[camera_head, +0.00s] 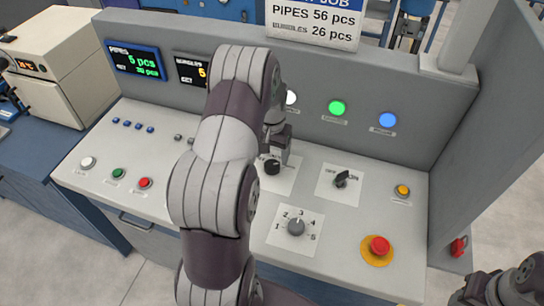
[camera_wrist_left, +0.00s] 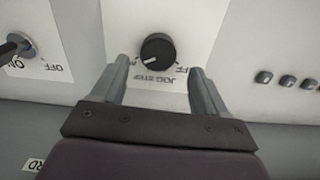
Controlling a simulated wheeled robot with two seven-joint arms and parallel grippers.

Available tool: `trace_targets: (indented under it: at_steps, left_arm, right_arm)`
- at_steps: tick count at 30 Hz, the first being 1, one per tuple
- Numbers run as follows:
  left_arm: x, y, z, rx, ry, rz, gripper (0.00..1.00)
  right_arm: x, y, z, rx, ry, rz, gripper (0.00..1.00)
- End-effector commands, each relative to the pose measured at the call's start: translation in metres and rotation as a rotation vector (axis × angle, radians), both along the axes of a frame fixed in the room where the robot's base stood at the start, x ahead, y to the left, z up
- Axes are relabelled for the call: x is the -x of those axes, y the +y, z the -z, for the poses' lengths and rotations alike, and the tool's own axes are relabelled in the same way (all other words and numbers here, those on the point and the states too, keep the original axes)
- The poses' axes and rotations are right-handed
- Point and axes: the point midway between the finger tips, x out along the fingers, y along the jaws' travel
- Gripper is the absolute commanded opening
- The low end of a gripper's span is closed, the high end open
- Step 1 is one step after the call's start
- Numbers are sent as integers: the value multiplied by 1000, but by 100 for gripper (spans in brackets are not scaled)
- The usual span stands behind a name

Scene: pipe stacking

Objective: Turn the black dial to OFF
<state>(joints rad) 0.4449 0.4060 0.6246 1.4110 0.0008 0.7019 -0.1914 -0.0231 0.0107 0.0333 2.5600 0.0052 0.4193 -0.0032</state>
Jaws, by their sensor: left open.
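The black dial (camera_head: 272,166) sits on a white plate on the sloped console. It also shows in the left wrist view (camera_wrist_left: 157,50), with a pale mark pointing to the lower left and upside-down lettering around it, partly covered by the fingers. My left gripper (camera_head: 277,148) is just above the dial in the head view. In the left wrist view the gripper (camera_wrist_left: 160,68) is open, one finger to each side of the dial, and holds nothing. Contact with the dial cannot be told. Part of my right arm's end (camera_head: 503,288) shows at the lower right; its fingers are unclear.
A black ON/OFF switch (camera_head: 342,179) stands right of the dial, and a grey numbered knob (camera_head: 296,227) in front. A red emergency button (camera_head: 379,247) and a yellow button (camera_head: 402,190) are further right. The upright panel with lamps (camera_head: 337,108) rises behind.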

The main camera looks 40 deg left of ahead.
Motion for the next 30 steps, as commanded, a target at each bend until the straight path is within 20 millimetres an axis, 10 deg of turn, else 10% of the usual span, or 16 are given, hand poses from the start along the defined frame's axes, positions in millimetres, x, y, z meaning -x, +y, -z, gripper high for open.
trace_targets:
  at_steps: [15,21,30]
  left_arm:
    - [0,0,36,0,-2,1,74]
    - [0,0,35,-1,-2,0,18]
    - [0,0,35,-1,-2,-26,18]
  right_arm:
    - [0,0,-6,0,0,0,43]
    - [0,0,-6,0,0,0,43]
    - [0,0,-6,0,0,0,43]
